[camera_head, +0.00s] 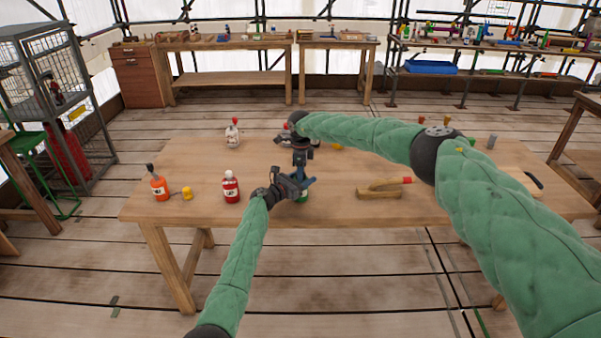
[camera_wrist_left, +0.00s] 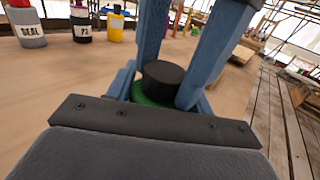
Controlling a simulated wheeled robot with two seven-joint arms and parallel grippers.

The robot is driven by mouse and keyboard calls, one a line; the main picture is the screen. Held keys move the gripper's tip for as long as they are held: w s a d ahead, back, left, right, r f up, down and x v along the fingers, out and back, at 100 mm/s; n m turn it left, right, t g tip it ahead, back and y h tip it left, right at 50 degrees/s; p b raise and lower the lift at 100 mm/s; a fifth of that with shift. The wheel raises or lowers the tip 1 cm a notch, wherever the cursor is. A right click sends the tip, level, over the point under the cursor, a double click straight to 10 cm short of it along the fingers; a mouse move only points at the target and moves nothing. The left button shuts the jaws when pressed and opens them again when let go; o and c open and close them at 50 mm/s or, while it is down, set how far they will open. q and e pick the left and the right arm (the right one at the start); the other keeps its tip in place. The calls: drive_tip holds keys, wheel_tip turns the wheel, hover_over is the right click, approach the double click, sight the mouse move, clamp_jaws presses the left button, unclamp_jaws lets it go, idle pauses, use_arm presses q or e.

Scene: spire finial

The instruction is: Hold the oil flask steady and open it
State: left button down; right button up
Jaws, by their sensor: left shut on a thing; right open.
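A green flask with a black cap (camera_wrist_left: 163,80) stands upright between my left gripper's fingers in the left wrist view; its label is hidden. In the head view only a bit of the green flask (camera_head: 303,197) shows. My left gripper (camera_head: 304,188) is shut on the flask's body, low over the table. My right gripper (camera_head: 301,172) points down from above the flask. Its blue fingers are open and stand on either side of the cap in the left wrist view. I cannot tell whether they touch it.
The wooden table (camera_head: 330,215) also bears a red bottle (camera_head: 230,187), an orange bottle (camera_head: 159,187), a yellow piece (camera_head: 187,192), a white bottle (camera_head: 232,134) and a wooden block with a red-tipped handle (camera_head: 380,189). The front middle of the table is mostly clear.

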use_arm(q)
drive_tip(key=shift+s+f, duration=0.1)
use_arm(e)
wheel_tip(320, 180, up, 4)
drive_tip(key=shift+a+r, duration=0.1)
drive_tip(key=shift+r, duration=0.05)
use_arm(q)
drive_tip(key=c, duration=0.5)
unclamp_jaws()
